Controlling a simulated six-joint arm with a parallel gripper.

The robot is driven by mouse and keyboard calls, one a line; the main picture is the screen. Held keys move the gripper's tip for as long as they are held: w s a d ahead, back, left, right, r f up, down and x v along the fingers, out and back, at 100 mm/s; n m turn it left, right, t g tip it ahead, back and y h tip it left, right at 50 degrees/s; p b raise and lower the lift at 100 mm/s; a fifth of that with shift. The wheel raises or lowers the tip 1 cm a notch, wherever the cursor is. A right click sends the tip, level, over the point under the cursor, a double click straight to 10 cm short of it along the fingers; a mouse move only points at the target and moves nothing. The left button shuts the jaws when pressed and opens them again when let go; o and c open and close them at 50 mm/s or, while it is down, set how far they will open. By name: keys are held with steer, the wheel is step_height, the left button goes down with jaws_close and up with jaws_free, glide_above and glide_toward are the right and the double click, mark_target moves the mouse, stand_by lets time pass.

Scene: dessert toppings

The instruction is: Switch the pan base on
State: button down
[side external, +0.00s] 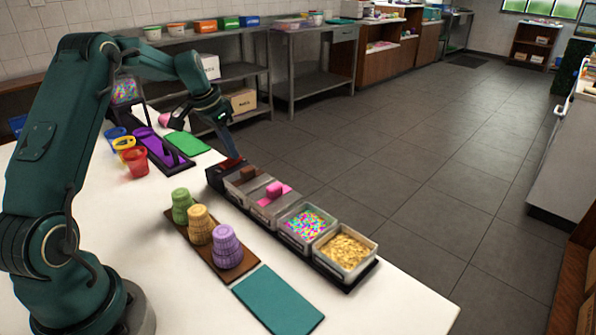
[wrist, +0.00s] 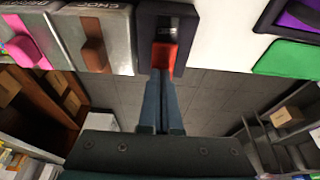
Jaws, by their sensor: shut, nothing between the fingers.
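The pan base (side external: 215,177) is a long black tray on the white table holding a row of pans. Its end block with a red switch (wrist: 164,57) is at the left end in the side view and at the top centre in the wrist view (wrist: 185,14). My gripper (wrist: 163,80) is shut and empty, its blue-grey fingertips right at the lower edge of the red switch. I cannot tell whether they touch it. In the side view my gripper (side external: 231,152) points down at this end block. Whether the switch is on cannot be told.
Pans with brown-handled (side external: 247,174) and pink-handled (side external: 274,190) lids, sprinkles (side external: 308,223) and golden flakes (side external: 345,250) fill the base. Stacked cups (side external: 199,225) stand on a brown board. A green mat (side external: 188,143) and purple tray (side external: 160,150) lie behind. A teal mat (side external: 278,301) lies in front.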

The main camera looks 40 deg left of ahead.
steer(key=shift+w+f, duration=0.2)
stand_by(0.3)
steer(key=shift+s, duration=0.1)
steer(key=shift+s, duration=0.8)
steer(key=shift+r, duration=0.1)
steer(key=v, duration=1.4)
steer(key=shift+w, duration=0.1)
steer(key=shift+w+a+r, duration=0.1)
steer(key=shift+w+r, duration=0.05)
steer(key=shift+w, duration=0.45)
